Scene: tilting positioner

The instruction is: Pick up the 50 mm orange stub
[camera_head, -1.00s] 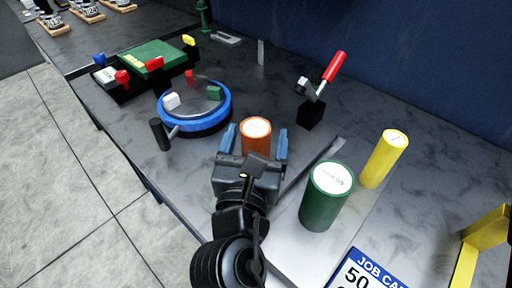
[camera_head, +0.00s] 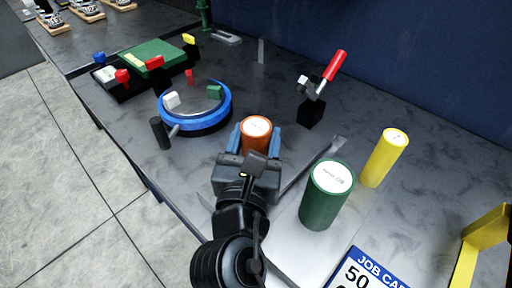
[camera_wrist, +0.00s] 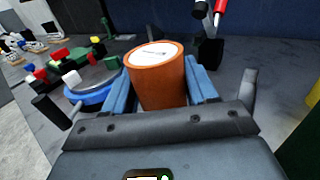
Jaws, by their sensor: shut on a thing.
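The orange stub (camera_head: 256,134) is an upright cylinder with a white labelled top, near the middle of the bench. My gripper (camera_head: 257,143) has its blue fingers closed against both sides of it. In the wrist view the orange stub (camera_wrist: 158,78) stands between the two blue fingers, its upper part rising above them. Its lower end is hidden by my gripper, so I cannot tell if it touches the bench.
A green cylinder (camera_head: 327,196) and a yellow cylinder (camera_head: 385,158) stand to the right. A blue-rimmed round table (camera_head: 196,122) with a black handle is to the left. A red-handled clamp (camera_head: 325,85) is behind. A job card (camera_head: 365,272) lies in front.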

